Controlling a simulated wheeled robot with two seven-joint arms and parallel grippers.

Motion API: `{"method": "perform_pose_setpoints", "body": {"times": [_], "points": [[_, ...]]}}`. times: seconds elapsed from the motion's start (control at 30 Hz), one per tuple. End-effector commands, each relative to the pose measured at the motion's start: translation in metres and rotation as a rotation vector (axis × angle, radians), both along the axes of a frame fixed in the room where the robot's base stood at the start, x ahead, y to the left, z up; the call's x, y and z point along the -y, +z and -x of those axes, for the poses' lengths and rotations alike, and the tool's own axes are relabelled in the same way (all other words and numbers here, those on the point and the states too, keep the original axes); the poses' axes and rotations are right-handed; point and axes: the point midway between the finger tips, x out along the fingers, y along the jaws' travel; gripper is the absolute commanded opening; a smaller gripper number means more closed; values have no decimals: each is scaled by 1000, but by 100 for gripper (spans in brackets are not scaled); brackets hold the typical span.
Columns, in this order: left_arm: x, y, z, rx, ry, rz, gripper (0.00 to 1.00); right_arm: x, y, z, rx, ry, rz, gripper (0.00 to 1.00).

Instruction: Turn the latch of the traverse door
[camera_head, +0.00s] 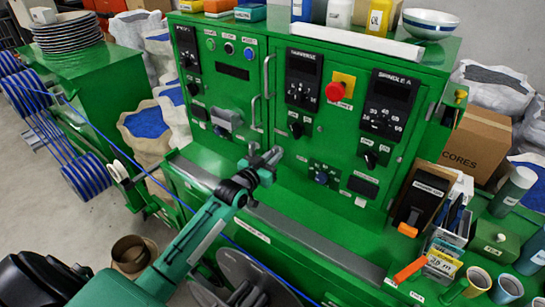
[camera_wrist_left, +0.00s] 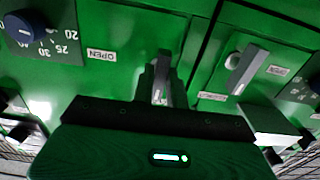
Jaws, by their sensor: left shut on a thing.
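The green cabinet front (camera_head: 340,150) has a traverse panel (camera_head: 303,75) with a dark dial plate. My left gripper (camera_head: 264,158) is at the lower part of the cabinet front, below and left of that panel. In the left wrist view its jaws (camera_wrist_left: 162,82) are shut on a grey latch beside an OPEN label (camera_wrist_left: 101,54). I take this for the traverse door latch; the jaws hide most of it, so its exact angle cannot be told. A second grey latch (camera_wrist_left: 243,70) is to the right in that view, tilted and free. My right gripper is not in view.
A red stop button (camera_head: 336,91) and the Spindle A panel (camera_head: 389,103) are right of the traverse panel. A grey ledge (camera_head: 300,240) runs below the front. Blue cable (camera_head: 85,178) on spools is at left. Bins, cups and a cardboard box (camera_head: 470,140) crowd the right.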

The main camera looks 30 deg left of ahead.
Motion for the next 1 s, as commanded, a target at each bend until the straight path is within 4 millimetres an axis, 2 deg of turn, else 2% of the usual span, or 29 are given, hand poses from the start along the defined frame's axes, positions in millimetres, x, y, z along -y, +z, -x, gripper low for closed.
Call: {"method": "perform_pose_setpoints", "body": {"times": [0.3, 0.33, 0.4, 0.77, 0.87, 1.0], "points": [[0, -2, 0, -4, 0, 0, 0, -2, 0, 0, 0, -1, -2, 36], [0, -2, 0, -4, 0, 0, 20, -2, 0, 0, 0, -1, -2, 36], [0, -2, 0, -3, 0, 1, 34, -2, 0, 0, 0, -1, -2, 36], [0, -2, 3, -1, 0, 0, 34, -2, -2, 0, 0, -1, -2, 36], [-2, -3, 12, 0, 0, -1, 34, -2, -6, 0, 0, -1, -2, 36], [-5, -5, 35, -2, 0, -1, 34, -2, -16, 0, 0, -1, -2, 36]]}}
